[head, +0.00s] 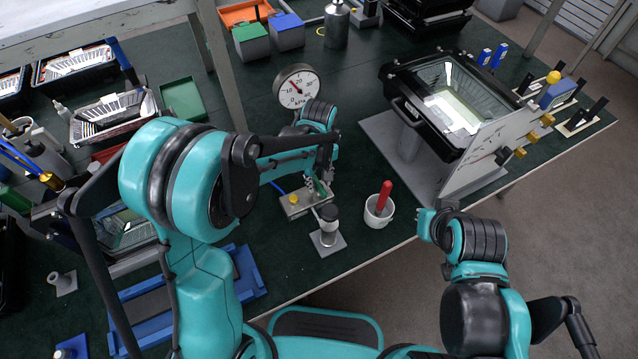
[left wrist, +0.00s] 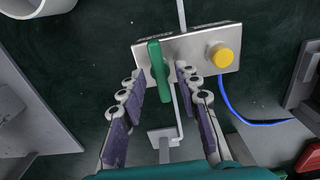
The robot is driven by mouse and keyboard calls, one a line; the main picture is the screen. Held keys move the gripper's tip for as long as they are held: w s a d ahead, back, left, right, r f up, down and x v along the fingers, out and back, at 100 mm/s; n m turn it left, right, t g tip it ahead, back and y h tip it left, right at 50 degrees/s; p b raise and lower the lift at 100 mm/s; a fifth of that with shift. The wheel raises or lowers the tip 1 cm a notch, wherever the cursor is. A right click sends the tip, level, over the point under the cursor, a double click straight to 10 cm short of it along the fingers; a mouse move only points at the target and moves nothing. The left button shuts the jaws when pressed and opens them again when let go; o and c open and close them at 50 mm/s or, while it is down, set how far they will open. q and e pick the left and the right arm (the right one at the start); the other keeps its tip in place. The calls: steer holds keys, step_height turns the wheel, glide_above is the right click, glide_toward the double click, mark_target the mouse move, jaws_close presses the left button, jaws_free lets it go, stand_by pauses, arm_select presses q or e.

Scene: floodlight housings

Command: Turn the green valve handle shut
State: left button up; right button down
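The green valve handle (left wrist: 158,70) is a flat lever on a grey metal block (left wrist: 190,50) with a yellow knob (left wrist: 221,55). In the left wrist view the handle points down the picture. My left gripper (left wrist: 158,78) is open, with one finger on each side of the handle and a visible gap to both. In the head view the handle (head: 320,187) shows only in part below my left gripper (head: 322,176); my arm hides some of the block (head: 293,204). My right gripper (head: 428,222) is off the table's front edge, far from the valve; its fingers are unclear.
A round gauge (head: 297,87) stands behind the valve. A small black-and-white cylinder on a plate (head: 328,225) and a white cup with a red handle (head: 379,211) are close in front and right. A floodlight housing (head: 440,98) stands further right. A blue cable (left wrist: 245,117) runs beside the block.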

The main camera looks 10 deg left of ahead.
arm_select(q)
steer(key=shift+f, duration=0.3)
steer(key=shift+s+r, duration=0.1)
jaws_close()
